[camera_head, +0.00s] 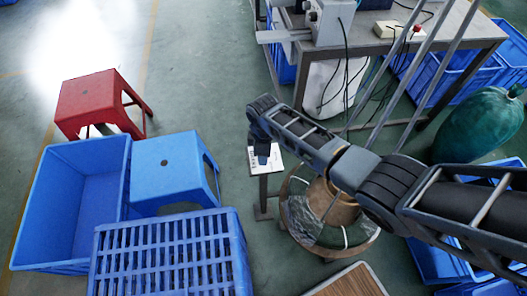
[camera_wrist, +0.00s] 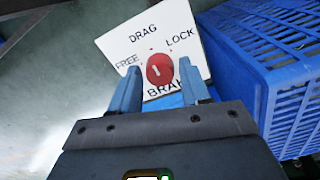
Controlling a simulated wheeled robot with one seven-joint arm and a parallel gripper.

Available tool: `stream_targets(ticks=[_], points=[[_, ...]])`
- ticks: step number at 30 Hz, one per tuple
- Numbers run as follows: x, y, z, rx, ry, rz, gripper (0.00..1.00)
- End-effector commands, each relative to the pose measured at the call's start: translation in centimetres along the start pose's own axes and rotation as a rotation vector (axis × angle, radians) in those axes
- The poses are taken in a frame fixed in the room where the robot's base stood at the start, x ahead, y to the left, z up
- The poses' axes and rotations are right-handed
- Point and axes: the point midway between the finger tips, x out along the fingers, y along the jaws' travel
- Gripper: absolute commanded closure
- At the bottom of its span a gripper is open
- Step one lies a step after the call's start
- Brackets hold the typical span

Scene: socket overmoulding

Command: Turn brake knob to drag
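A white brake panel (camera_wrist: 120,45) fills the top middle of the wrist view, printed DRAG, FREE, LOCK and a partly covered BRAKE. A round red knob (camera_wrist: 160,69) with a short white mark sits on it. The mark looks roughly upright in the picture; I cannot tell exactly which label it points to. My gripper (camera_wrist: 159,76) is open, one blue finger on each side of the knob, with visible gaps. In the head view, my gripper (camera_head: 262,152) is over the panel (camera_head: 273,163) on its post; the knob is hidden there.
In the head view, blue crates (camera_head: 75,200), a blue stool (camera_head: 165,165) and a red stool (camera_head: 90,100) stand left of the post. A brown drum-like object (camera_head: 335,205) is close on its right. A metal workbench (camera_head: 470,30) stands behind. A blue crate (camera_wrist: 275,60) borders the panel in the wrist view.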

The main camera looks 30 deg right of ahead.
Motion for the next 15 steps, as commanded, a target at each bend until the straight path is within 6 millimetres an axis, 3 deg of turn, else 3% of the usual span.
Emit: stream_targets(ticks=[4, 11, 15], points=[[0.0, 0.0, 0.0, 0.000, 0.000, 0.000, 0.41], [-0.1, 0.0, 0.0, 0.000, 0.000, 0.000, 0.41], [-1.2, 0.0, 0.0, 0.000, 0.002, 0.001, 0.41]])
